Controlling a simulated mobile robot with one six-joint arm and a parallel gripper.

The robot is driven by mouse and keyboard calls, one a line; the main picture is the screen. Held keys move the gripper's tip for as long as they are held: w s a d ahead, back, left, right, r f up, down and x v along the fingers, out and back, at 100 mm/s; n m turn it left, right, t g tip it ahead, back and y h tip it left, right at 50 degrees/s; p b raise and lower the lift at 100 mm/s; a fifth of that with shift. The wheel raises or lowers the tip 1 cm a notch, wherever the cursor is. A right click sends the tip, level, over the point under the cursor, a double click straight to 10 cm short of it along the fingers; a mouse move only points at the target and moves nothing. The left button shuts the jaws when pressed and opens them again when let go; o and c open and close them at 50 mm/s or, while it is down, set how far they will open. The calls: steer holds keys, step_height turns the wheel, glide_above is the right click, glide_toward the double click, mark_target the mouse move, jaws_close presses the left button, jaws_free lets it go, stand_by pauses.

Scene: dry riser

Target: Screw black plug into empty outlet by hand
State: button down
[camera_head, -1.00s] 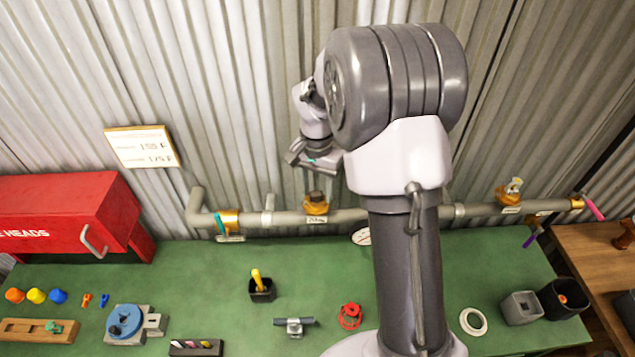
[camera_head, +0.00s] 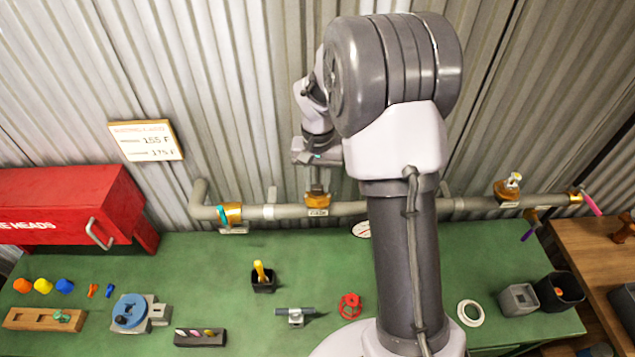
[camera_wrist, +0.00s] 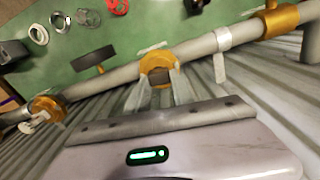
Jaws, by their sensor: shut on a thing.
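The grey pipe (camera_head: 280,211) runs along the corrugated wall and carries a brass outlet (camera_head: 318,201) with a small label. My gripper (camera_head: 318,187) points down at this outlet from above. In the wrist view, my gripper's two pale fingers (camera_wrist: 158,80) are shut on the dark plug (camera_wrist: 162,77), which sits at the mouth of the brass outlet (camera_wrist: 155,60). The plug looks upright in line with the outlet. How deep its thread sits is hidden by the fingers and the brass collar.
Another brass outlet (camera_head: 507,193) with a fitting on top is at the right of the pipe. A teal-handled valve (camera_head: 231,214) is left. The green bench (camera_head: 210,280) below holds small parts, a black holder (camera_head: 263,284) and a red wheel (camera_head: 350,305). A red cabinet (camera_head: 70,205) stands left.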

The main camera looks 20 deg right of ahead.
steer(key=m, duration=0.1)
steer(key=m+b, duration=0.1)
steer(key=m, duration=0.1)
steer(key=shift+f+m, duration=0.2)
steer(key=shift+m, duration=0.1)
steer(key=shift+r+m, duration=0.2)
steer(key=shift+m, duration=0.3)
steer(key=m+b, duration=0.2)
steer(key=shift+d+f+m, duration=0.1)
steer(key=shift+f+m, duration=0.2)
steer(key=shift+m, duration=0.1)
steer(key=shift+s+r+m+b, duration=0.1)
steer(key=shift+m+b, duration=0.55)
steer(key=shift+m, duration=0.25)
steer(key=shift+r+m, duration=0.2)
steer(key=shift+m, duration=0.3)
steer(key=shift+f+m+b, duration=0.3)
steer(key=shift+m+b, duration=0.6)
steer(key=shift+m, duration=0.3)
steer(key=c, duration=1)
jaws_free()
steer(key=shift+s+r+p, duration=0.1)
steer(key=shift+r+p, duration=0.15)
steer(key=shift+p, duration=0.05)
